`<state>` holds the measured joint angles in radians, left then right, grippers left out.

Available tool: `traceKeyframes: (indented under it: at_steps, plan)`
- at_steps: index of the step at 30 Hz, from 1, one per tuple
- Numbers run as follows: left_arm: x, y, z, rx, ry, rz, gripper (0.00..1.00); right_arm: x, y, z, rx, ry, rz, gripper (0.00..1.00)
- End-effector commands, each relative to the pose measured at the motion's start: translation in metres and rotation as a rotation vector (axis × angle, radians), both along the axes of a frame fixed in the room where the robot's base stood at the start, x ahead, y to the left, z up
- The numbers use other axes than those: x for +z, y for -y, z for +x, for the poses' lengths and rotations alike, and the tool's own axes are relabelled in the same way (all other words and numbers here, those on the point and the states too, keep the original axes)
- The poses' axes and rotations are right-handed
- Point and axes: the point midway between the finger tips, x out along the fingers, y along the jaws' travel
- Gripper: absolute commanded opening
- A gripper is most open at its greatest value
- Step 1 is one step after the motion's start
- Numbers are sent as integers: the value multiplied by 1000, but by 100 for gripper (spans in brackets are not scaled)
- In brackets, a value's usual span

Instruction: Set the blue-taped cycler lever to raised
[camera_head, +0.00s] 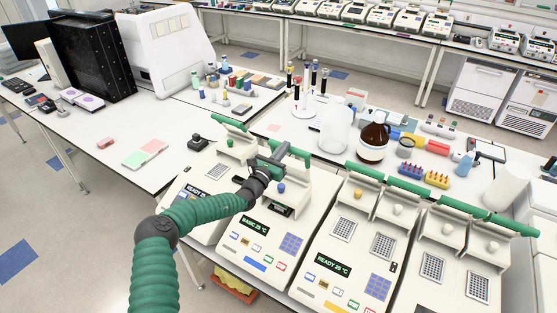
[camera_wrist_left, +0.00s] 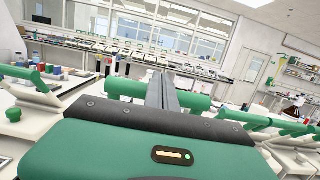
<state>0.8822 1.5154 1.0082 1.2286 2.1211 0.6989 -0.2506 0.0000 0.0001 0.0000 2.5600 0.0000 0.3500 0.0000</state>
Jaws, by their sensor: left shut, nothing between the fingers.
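The blue-taped cycler (camera_head: 262,238) is the second from the left in the front row, with a blue strip on its front and a "BASIC 25 °C" display. Its green lever bar (camera_head: 299,152) is partly hidden behind my left gripper (camera_head: 282,152). The bar also shows in the left wrist view (camera_wrist_left: 199,102), on both sides of the fingers (camera_wrist_left: 163,92). My left gripper is shut and empty, at the bar; I cannot tell whether it touches. The lever's exact angle is unclear. My right gripper is not in view.
Neighbouring cyclers stand close on the left (camera_head: 190,195) and right (camera_head: 335,262), with green bars. Behind them are a brown bottle (camera_head: 372,142), a clear bottle (camera_head: 335,135) and tube racks (camera_head: 411,171). The white bench at left has clear room.

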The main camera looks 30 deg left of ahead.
Motion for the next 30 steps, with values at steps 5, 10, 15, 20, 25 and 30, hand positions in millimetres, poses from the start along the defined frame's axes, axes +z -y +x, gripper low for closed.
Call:
traceKeyframes:
  at_steps: [5,10,15,20,25,30]
  plan:
    - [4,1,9,-1,1,1,0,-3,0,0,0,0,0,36]
    - [6,1,12,-1,1,1,0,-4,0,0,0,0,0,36]
    - [7,1,13,-1,1,0,0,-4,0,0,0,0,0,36]
    - [6,1,14,-1,0,0,0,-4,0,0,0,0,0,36]
    - [6,1,14,-1,0,1,0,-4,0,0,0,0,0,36]
    - [20,-2,14,-3,1,4,0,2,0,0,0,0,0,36]
